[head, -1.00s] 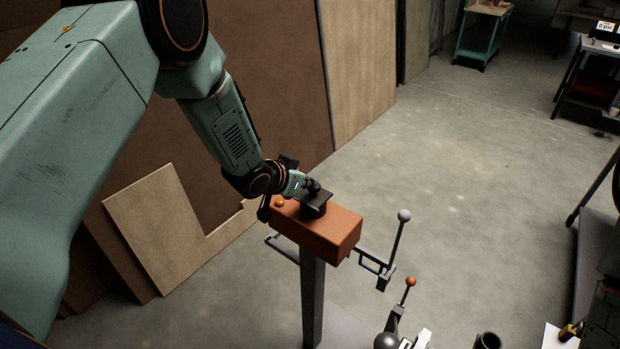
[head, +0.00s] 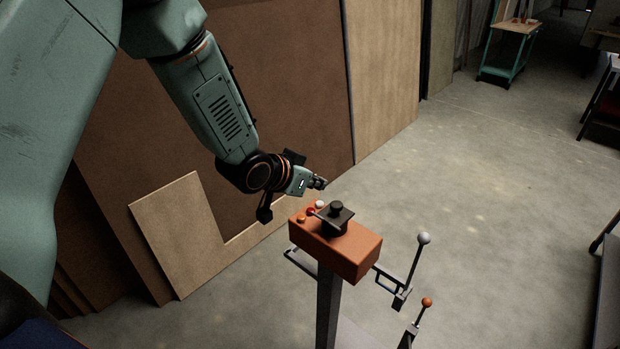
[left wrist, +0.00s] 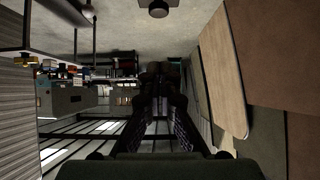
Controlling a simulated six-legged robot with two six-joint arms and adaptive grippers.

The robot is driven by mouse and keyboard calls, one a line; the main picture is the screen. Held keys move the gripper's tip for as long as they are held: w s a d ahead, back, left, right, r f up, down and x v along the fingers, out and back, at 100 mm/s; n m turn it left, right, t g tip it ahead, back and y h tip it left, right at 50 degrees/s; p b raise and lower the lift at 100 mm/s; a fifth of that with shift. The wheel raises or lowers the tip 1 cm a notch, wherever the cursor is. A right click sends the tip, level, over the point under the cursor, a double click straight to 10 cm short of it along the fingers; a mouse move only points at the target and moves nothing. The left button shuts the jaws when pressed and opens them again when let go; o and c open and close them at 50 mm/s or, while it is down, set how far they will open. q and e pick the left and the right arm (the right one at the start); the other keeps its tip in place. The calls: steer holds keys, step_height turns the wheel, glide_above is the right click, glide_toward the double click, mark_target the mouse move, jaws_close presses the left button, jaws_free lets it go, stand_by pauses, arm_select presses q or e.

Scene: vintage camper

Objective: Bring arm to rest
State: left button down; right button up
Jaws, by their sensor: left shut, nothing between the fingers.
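My left arm comes in from the left in the head view. Its gripper (head: 318,183) is shut and empty, held just above and behind the orange control box, apart from it. The same gripper (left wrist: 160,72) shows in the left wrist view with its fingers together. The orange control box (head: 345,252) stands on a grey post (head: 328,305). On its top are a black knob on a square plate (head: 336,212) and small red, orange and white buttons (head: 311,211). My right gripper is not in view.
Two levers, one with a white ball (head: 424,238) and one with an orange ball (head: 427,302), stand right of the box. Wooden boards (head: 180,235) lean on the wall behind my arm. A teal table (head: 505,50) stands far back.

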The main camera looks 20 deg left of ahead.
arm_select(q)
steer(key=v, duration=0.2)
steer(key=shift+s+a+r, duration=0.1)
steer(key=shift+a+r, duration=0.05)
steer(key=shift+r, duration=0.25)
steer(key=s+f+n+g+y+b, duration=0.3)
steer(key=s+f+g+b, duration=0.6)
steer(key=s+f, duration=2.9)
step_height(320, 180, down, 3)
steer(key=n+b, duration=0.1)
steer(key=b, duration=0.7)
steer(key=shift+s+a+g+y, duration=0.2)
steer(key=shift+s+g+y, duration=0.1)
steer(key=shift+s+g, duration=0.1)
